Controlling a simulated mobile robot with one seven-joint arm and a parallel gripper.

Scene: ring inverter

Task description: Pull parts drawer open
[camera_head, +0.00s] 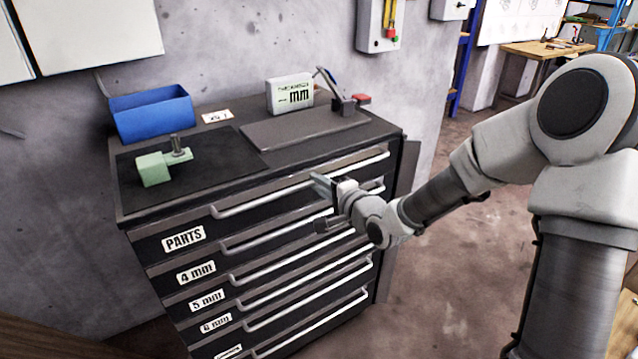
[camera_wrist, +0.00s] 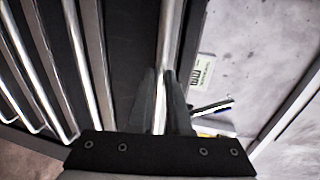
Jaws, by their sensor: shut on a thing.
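The parts drawer (camera_head: 184,237) is the top drawer of a dark cabinet, with a white PARTS label at its left end. Its long pale bar handle (camera_head: 262,198) runs across the front. The drawer front looks nearly in line with the drawers below; I cannot tell whether it stands out slightly. My gripper (camera_head: 318,186) is at the right part of this handle. In the wrist view my gripper (camera_wrist: 162,100) has its two dark fingers on either side of the handle bar (camera_wrist: 168,45), shut on it. The fingers hide part of the bar.
Lower drawers with labels such as 4 mm (camera_head: 196,273) have similar bar handles close below. On the cabinet top are a blue bin (camera_head: 152,115), a green fixture (camera_head: 153,170), a display box (camera_head: 290,94) and a grey plate (camera_head: 300,128). Floor to the right is clear.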

